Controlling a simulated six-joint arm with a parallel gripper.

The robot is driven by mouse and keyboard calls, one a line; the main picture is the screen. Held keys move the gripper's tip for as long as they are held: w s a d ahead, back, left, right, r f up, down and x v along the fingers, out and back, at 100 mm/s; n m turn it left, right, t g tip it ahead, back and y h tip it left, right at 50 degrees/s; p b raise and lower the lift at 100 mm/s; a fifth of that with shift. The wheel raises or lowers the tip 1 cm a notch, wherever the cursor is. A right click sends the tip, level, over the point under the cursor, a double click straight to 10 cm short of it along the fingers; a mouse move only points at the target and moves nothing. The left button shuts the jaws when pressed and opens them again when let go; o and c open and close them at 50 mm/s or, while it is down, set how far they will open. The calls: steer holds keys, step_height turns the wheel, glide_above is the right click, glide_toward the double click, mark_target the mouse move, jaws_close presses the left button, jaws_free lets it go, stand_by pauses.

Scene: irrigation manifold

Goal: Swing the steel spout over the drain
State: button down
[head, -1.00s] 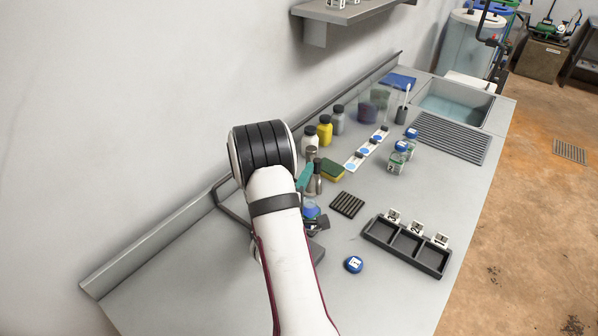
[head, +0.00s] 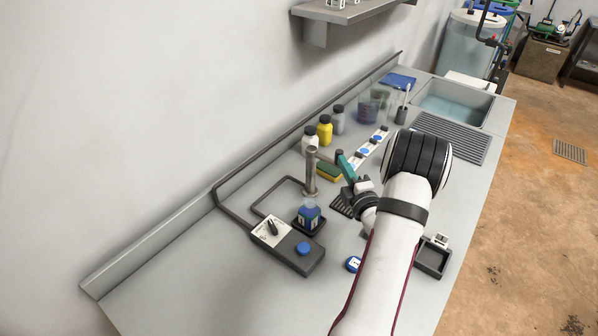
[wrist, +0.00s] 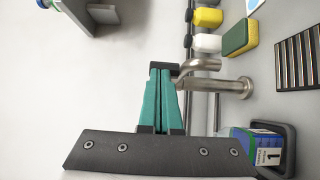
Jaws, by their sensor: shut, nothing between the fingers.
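The steel spout (head: 311,172) is an upright post with a short bent arm at its top. In the head view the arm points right, toward my fingertips. My gripper (head: 340,154) is shut and empty, its teal fingers just right of the spout's end. In the wrist view the fingertips (wrist: 164,69) lie close beside the spout's bent end (wrist: 203,65); I cannot tell whether they touch. The drain, seemingly the dark slotted grate (head: 340,205), lies on the bench right of the post, partly hidden by my wrist. It also shows in the wrist view (wrist: 298,60).
A blue labelled jar (head: 309,217) sits in a dark holder before the post. A control box (head: 287,246) with a blue button is nearer. A sponge (head: 328,172) and bottles (head: 325,130) stand behind.

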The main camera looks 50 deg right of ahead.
steer(key=shift+s+d, duration=0.1)
steer(key=shift+d, duration=0.7)
